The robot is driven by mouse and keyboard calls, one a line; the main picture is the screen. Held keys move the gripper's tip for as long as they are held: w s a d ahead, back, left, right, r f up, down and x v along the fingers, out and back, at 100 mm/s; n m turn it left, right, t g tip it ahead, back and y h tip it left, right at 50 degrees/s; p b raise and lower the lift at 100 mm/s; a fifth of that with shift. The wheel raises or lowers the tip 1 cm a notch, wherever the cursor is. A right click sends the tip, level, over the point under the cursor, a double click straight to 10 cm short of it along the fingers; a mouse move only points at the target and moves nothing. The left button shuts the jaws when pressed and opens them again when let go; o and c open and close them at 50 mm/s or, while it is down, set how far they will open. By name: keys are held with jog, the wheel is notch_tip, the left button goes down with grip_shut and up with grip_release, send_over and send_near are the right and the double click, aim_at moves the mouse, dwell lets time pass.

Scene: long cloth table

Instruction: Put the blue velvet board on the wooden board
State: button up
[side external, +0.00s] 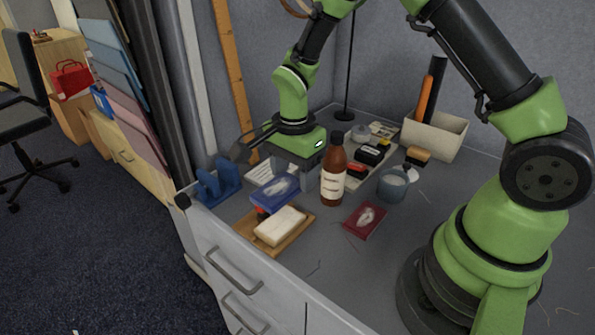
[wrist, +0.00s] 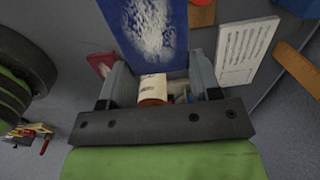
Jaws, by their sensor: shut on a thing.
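The blue velvet board (side external: 274,192), with a pale patterned middle, is between my gripper's fingers and appears raised above the table in the side view. In the wrist view the blue velvet board (wrist: 150,28) extends away from the fingertips. My gripper (side external: 297,178) is shut on its near edge; it also shows in the wrist view (wrist: 158,62). The wooden board (side external: 297,244) lies flat near the table's front edge, with a white block (side external: 280,226) on it. The blue board is behind the wooden board in the side view and partly hides its far side.
A brown bottle (side external: 333,178) stands close to the right of my gripper. A dark red board (side external: 365,219), a grey cup (side external: 392,185), a blue stand (side external: 218,184) and a white box (side external: 434,136) are around. A printed card (wrist: 245,50) lies beside the blue board.

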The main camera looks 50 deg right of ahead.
aim_at(295, 210)
jog(key=shift+f, duration=3.2)
jog(key=shift+f, duration=0.3)
jog(key=o, duration=1)
notch_tip(295, 210, up, 9)
jog(key=shift+r, duration=0.2)
jog(key=s+a+r+n+t+y, duration=0.15)
jog(key=s+r+n, duration=0.3)
jog(key=r, duration=0.45)
jog(key=s+d+r+n+t, duration=0.1)
jog(key=s+r+n+t, duration=0.3)
jog(key=r, duration=0.4)
jog(key=s+a+r+n+t, duration=0.1)
jog(key=s+r+n, duration=0.1)
jog(key=s+n, duration=0.3)
jog(key=s, duration=0.3)
jog(key=shift+s+a+r+t, duration=0.15)
jog(key=shift+s+r+t, duration=0.1)
jog(key=shift+r+t, duration=0.1)
